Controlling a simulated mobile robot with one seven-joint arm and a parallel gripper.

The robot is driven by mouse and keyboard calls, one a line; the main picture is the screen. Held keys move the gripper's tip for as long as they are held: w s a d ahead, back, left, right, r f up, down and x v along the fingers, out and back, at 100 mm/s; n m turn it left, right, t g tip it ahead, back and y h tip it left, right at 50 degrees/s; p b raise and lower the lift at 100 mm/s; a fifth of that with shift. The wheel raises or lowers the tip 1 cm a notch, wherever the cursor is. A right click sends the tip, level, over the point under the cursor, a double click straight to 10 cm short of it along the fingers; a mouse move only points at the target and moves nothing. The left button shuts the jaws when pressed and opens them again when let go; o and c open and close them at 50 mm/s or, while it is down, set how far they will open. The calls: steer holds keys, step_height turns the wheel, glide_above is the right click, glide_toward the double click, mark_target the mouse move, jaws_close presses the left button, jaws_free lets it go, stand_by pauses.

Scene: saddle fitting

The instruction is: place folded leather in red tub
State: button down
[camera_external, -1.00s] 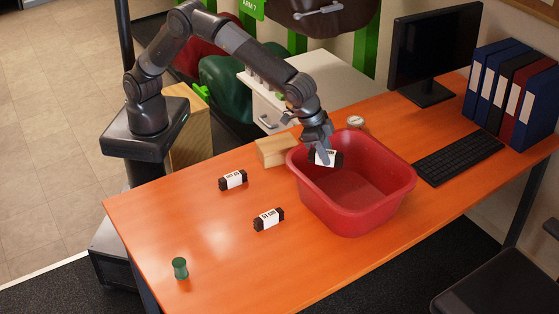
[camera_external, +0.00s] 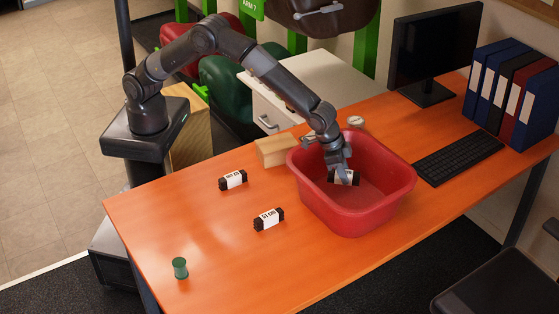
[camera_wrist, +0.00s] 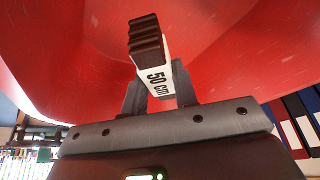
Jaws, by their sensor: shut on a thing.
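The red tub (camera_external: 368,212) stands on the orange table. My gripper (camera_external: 342,170) is inside the tub's opening, shut on a folded leather piece (camera_external: 345,178), dark brown with a white paper band. In the wrist view the held folded leather (camera_wrist: 147,40) shows its folds end-on, and its band reads "50 cm"; the red tub (camera_wrist: 230,60) fills the background. I cannot tell whether the leather touches the tub floor. Two more folded leather pieces with white bands lie on the table left of the tub, one farther back (camera_external: 233,180) and one nearer (camera_external: 268,219).
A wooden block (camera_external: 276,151) sits against the tub's back left. A small round white-faced object (camera_external: 355,122) is behind the tub. A green spool (camera_external: 180,268) stands at the front left. A keyboard (camera_external: 458,156), monitor (camera_external: 433,50) and binders (camera_external: 512,95) are to the right.

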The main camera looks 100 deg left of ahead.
step_height(320, 180, down, 10)
steer(key=shift+r, duration=0.25)
steer(key=shift+f, duration=0.15)
steer(key=c, duration=1.1)
jaws_free()
steer(key=shift+c, duration=0.2)
